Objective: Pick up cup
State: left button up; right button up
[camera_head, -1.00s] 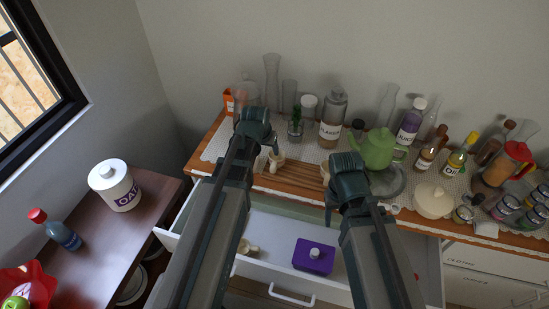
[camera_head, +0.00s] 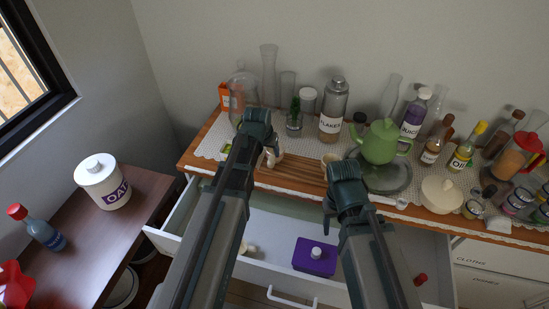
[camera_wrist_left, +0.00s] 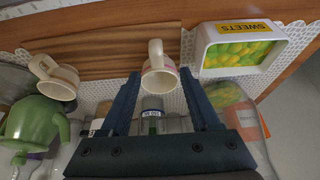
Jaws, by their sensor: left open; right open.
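A cream cup (camera_head: 272,157) stands on the worktop at the left end of the wooden board, partly covered by my left gripper. In the left wrist view this cup (camera_wrist_left: 158,80) appears between the two fingers, handle towards the board. My left gripper (camera_wrist_left: 160,88) is open; I cannot tell whether its fingers touch the cup. In the head view my left gripper (camera_head: 262,138) is above the cup. A second cream cup (camera_head: 329,160) is at the board's right end, and shows at the left wrist view's left (camera_wrist_left: 58,82). My right gripper (camera_head: 343,190) is open beside it, its fingertips largely hidden.
Bottles, glass vases and a green teapot (camera_head: 381,142) crowd the back and right. A sweets container (camera_wrist_left: 238,50) is close beside the left cup. An open drawer below holds a purple box (camera_head: 314,258). The wooden board (camera_head: 292,178) between the cups is clear.

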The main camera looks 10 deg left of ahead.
aim_at(271, 159)
pick_arm(q)
jog(key=shift+s+d+b+x, duration=0.1)
jog(key=shift+s+b+x, duration=0.05)
jog(key=shift+b+x, duration=1.2)
jog(key=shift+s+d+b+x, duration=0.1)
jog(key=shift+s+b+x, duration=0.1)
jog(key=shift+b+x, duration=1.05)
jog(key=shift+f, duration=0.1)
grip_shut()
